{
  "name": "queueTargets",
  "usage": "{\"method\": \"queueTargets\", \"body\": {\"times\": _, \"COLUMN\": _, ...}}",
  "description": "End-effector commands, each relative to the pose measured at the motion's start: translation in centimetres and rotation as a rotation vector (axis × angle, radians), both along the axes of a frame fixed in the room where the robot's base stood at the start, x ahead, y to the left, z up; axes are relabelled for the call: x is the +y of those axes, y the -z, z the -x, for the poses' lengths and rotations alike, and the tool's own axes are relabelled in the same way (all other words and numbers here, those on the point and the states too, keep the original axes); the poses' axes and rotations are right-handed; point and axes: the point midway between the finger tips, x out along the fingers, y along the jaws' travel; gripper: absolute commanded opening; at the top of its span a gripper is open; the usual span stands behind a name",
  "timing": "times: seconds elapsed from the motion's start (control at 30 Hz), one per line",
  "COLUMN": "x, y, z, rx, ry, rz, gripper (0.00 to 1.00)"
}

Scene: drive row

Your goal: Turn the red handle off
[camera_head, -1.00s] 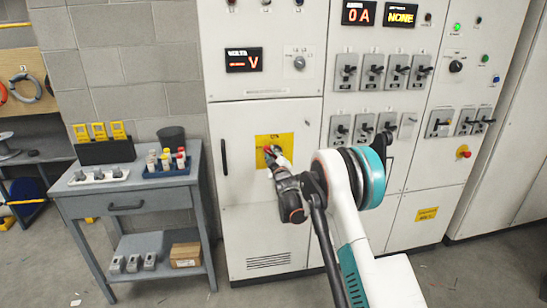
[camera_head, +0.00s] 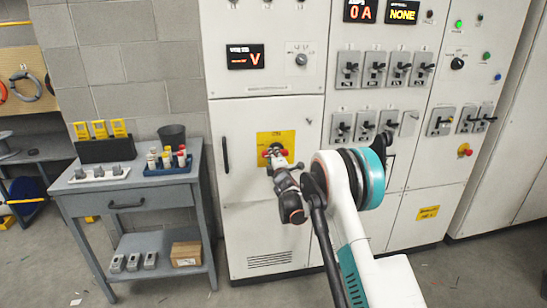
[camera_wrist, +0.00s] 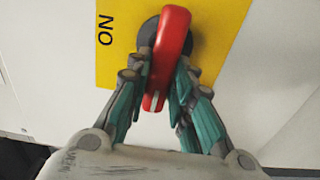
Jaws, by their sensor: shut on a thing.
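The red handle (camera_wrist: 170,50) sits on a dark round hub over a yellow plate (camera_wrist: 115,60) marked "ON" in the wrist view. In the head view the red handle (camera_head: 267,154) shows as a small red spot on the yellow plate (camera_head: 289,137) of the white cabinet. My gripper (camera_wrist: 166,75) has one finger on each side of the handle and is shut on it. In the head view my gripper (camera_head: 279,160) is at the plate and covers part of the handle.
The white cabinet (camera_head: 240,222) carries displays and several grey switches (camera_head: 372,70) above and right of the plate. A black door handle (camera_head: 225,155) is left of it. A grey workbench (camera_head: 130,205) with small parts stands at the left. Floor shows in front.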

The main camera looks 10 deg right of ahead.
Motion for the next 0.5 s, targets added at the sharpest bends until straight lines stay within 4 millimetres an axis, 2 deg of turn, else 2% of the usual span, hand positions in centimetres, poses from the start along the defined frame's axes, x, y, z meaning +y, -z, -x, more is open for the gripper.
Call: {"method": "queueTargets", "body": {"times": 0.5, "x": 0.02, "y": 0.12, "z": 0.01, "rx": 0.001, "ry": 0.000, "rz": 0.031, "gripper": 0.00}}
